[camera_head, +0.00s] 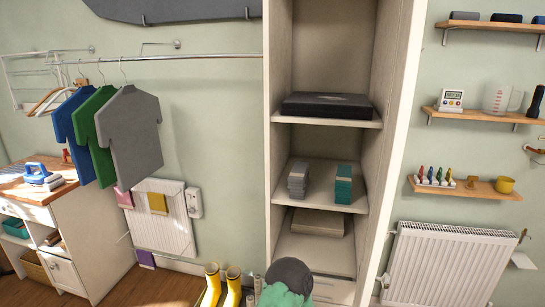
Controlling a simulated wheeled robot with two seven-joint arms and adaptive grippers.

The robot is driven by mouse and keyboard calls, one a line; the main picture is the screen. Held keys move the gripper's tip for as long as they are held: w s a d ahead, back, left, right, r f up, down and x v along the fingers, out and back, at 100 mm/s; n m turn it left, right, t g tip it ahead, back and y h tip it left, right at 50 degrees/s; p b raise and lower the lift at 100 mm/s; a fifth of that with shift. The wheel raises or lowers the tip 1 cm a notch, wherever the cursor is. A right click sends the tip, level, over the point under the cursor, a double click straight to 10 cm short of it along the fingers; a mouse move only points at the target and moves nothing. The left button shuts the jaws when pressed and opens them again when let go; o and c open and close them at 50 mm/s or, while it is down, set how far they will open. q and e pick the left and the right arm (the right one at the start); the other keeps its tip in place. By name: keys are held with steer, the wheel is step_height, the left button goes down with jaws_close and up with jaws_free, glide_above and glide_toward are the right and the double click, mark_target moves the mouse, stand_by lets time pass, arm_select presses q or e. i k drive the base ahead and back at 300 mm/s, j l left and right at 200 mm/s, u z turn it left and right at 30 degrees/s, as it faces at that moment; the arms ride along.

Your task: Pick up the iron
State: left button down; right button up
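The iron (37,173) is blue and white. It sits on the wooden top of a white cabinet (85,225) at the far left of the head view, left of the hanging shirts. Neither of my grippers shows in this view, so I cannot see where they are or whether they are open.
Blue, green and grey shirts (130,135) hang from a rail (190,57) just right of the iron. Yellow boots (222,285) stand on the floor at the bottom. An open closet (325,235) fills the middle. A radiator (450,265) and wall shelves (470,190) are right.

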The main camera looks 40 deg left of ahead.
mark_target(33, 178)
steer(key=j+u, duration=0.25)
steer(key=j, duration=0.45)
steer(key=k+j+u, duration=0.1)
steer(key=j+u, duration=0.15)
steer(key=j, duration=0.45)
steer(key=j+u, duration=0.2)
steer(key=j, duration=0.5)
steer(key=i+j+u, duration=0.25)
steer(key=j, duration=0.4)
steer(key=i+j+u, duration=0.1)
steer(key=j+u, duration=0.15)
steer(key=j, duration=0.45)
steer(key=i+j+u, duration=0.25)
steer(key=j, duration=0.35)
steer(key=i+j+u, duration=0.25)
steer(key=j, duration=0.35)
steer(key=i+j+u, duration=0.25)
steer(key=j, duration=0.3)
